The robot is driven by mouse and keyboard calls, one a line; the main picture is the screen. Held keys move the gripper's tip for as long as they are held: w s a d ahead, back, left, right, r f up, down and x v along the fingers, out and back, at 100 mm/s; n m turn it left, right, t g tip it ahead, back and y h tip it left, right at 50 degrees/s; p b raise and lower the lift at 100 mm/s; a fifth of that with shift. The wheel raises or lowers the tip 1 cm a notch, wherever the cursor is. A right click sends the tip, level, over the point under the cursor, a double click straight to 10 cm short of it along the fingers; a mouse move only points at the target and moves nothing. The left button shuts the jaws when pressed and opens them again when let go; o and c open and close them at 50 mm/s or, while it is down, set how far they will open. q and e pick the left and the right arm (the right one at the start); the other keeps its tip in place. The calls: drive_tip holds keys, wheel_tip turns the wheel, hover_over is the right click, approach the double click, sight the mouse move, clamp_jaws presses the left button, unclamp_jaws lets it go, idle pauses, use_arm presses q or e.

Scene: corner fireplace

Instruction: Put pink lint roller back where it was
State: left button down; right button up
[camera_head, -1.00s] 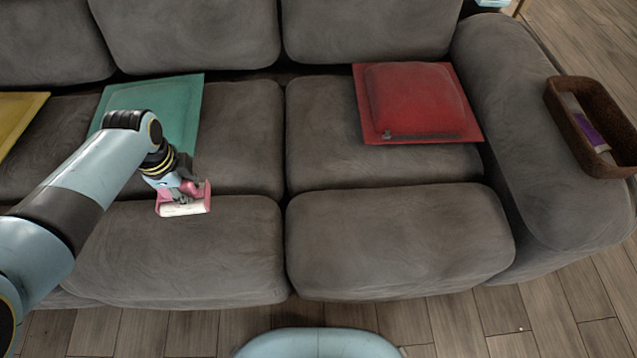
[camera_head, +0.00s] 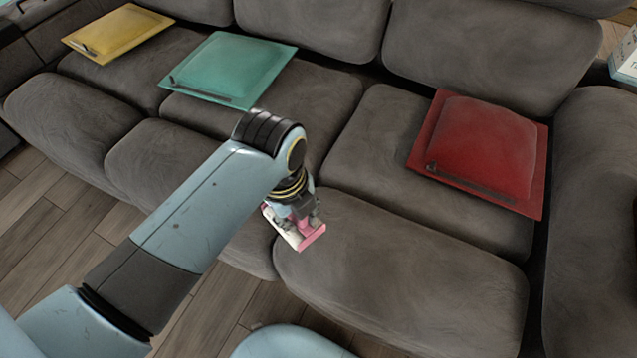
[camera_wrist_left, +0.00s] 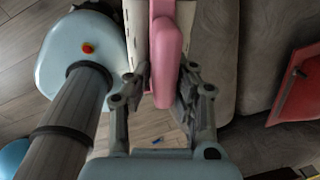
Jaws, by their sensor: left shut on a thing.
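The pink lint roller (camera_head: 314,238) has a pink handle and a white roll. My left gripper (camera_head: 303,212) is shut on it and holds it by the front of the grey sofa, near the gap between two seat cushions. In the left wrist view the pink handle (camera_wrist_left: 168,60) runs between the fingers of my left gripper (camera_wrist_left: 160,90), with part of the white roll beside it. I cannot tell whether the roller touches the cushion. My right gripper is not in view.
The grey sofa (camera_head: 400,262) carries a yellow cushion (camera_head: 117,33), a green cushion (camera_head: 228,68) and a red cushion (camera_head: 480,150). A white box (camera_head: 625,62) shows at the right edge. Wooden floor (camera_head: 50,225) lies in front of the sofa.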

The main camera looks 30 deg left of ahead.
use_arm(q)
drive_tip(key=shift+s, duration=0.2)
drive_tip(key=w+f+b, duration=0.2)
drive_tip(key=w+f, duration=0.1)
drive_tip(key=w+f+b, duration=0.2)
drive_tip(key=w+f, duration=0.2)
drive_tip(key=w+a+f+b, duration=0.1)
drive_tip(key=w+f+b, duration=0.1)
drive_tip(key=w+f, duration=0.1)
drive_tip(key=shift+w+f+b, duration=0.4)
drive_tip(key=shift+w, duration=0.2)
drive_tip(key=shift+r, duration=0.15)
drive_tip(key=c, duration=1.2)
unclamp_jaws()
drive_tip(key=shift+o, duration=0.2)
